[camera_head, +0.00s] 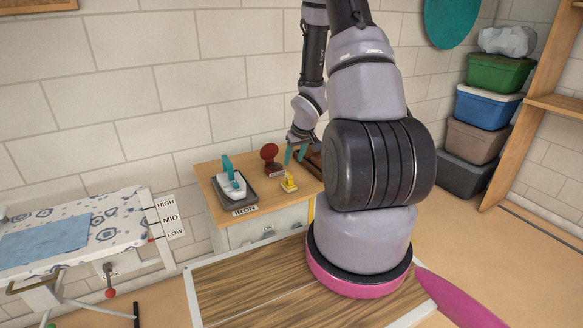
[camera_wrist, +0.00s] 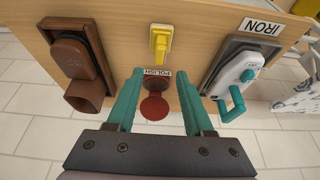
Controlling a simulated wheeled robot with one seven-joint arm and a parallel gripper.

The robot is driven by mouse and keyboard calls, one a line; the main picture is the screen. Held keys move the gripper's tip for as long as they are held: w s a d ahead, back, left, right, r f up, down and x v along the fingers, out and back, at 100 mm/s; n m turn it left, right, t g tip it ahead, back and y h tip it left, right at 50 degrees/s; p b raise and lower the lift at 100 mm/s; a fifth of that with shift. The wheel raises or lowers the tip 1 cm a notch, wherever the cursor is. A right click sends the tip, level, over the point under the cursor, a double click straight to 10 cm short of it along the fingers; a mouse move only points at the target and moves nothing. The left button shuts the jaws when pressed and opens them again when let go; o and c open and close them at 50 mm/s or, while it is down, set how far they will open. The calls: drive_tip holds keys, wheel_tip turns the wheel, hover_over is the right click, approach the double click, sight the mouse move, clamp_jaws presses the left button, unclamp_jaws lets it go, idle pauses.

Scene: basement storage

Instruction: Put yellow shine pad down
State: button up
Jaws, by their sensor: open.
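The yellow shine pad (camera_head: 289,183) rests on the wooden cabinet top, near its front edge in the head view. In the wrist view the yellow pad (camera_wrist: 160,42) lies just beyond my fingertips, apart from them. My gripper (camera_head: 296,153) is above the back right part of the cabinet top. In the wrist view its two teal fingers (camera_wrist: 160,74) are spread open with nothing held. A red round-topped thing (camera_wrist: 154,106) beside a POLISH label shows between the fingers, lower down.
A white and teal iron (camera_head: 231,186) stands on a dark rest at the left of the cabinet top (camera_head: 210,168). A brown holder (camera_wrist: 72,45) is on the other side. An ironing board (camera_head: 115,225) stands further left. Stacked bins (camera_head: 488,108) are at the right.

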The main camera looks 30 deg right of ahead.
drive_tip(key=s+a+r+m+t+h, duration=0.1)
drive_tip(key=s+a+r, duration=0.1)
drive_tip(key=r, duration=1)
drive_tip(key=s+a+r+m+h, duration=0.1)
drive_tip(key=s+r+m, duration=0.15)
drive_tip(key=r, duration=0.95)
drive_tip(key=s+a+r+y, duration=0.2)
drive_tip(key=s+a+r, duration=0.4)
drive_tip(key=s, duration=0.3)
drive_tip(key=s+a+r+m+t+y, duration=0.1)
drive_tip(key=s+a+r+y, duration=0.1)
drive_tip(key=s+a+r, duration=0.4)
drive_tip(key=s+r, duration=0.3)
drive_tip(key=shift+s+a, duration=0.35)
drive_tip(key=shift+r+t, duration=0.1)
drive_tip(key=shift+t, duration=0.2)
